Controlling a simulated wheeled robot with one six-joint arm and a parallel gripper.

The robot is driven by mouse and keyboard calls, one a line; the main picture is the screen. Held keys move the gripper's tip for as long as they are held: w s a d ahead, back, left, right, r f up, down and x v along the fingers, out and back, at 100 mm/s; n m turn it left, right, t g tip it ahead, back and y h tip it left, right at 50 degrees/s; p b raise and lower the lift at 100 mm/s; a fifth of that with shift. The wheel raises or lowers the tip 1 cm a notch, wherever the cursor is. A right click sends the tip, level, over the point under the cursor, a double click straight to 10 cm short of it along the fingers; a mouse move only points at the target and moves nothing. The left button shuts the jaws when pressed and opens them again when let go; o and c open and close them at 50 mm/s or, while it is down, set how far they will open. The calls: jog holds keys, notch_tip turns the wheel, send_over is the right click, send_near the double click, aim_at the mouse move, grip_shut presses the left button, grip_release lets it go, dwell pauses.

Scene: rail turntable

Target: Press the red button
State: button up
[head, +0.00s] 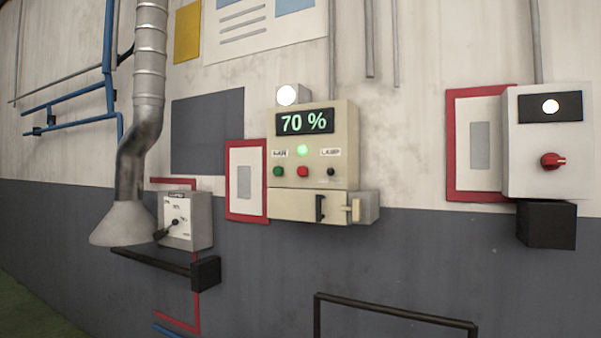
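In the head view, a small red button (302,172) sits on the front of a beige control box (342,150) on the wall. A green button (278,171) is to its left and a small black knob or switch (331,172) to its right. Above the red button a green light (302,151) glows, and a dark display (305,121) reads "70 %". Below the buttons is a panel with a black handle (320,208) and a beige latch (351,210). My gripper is not in view.
A grey box (525,163) with a red rotary knob (552,161) hangs at the right. A metal duct with a flared hood (122,224) and a small lever box (186,220) are at the left. A black rail (395,311) stands low in front.

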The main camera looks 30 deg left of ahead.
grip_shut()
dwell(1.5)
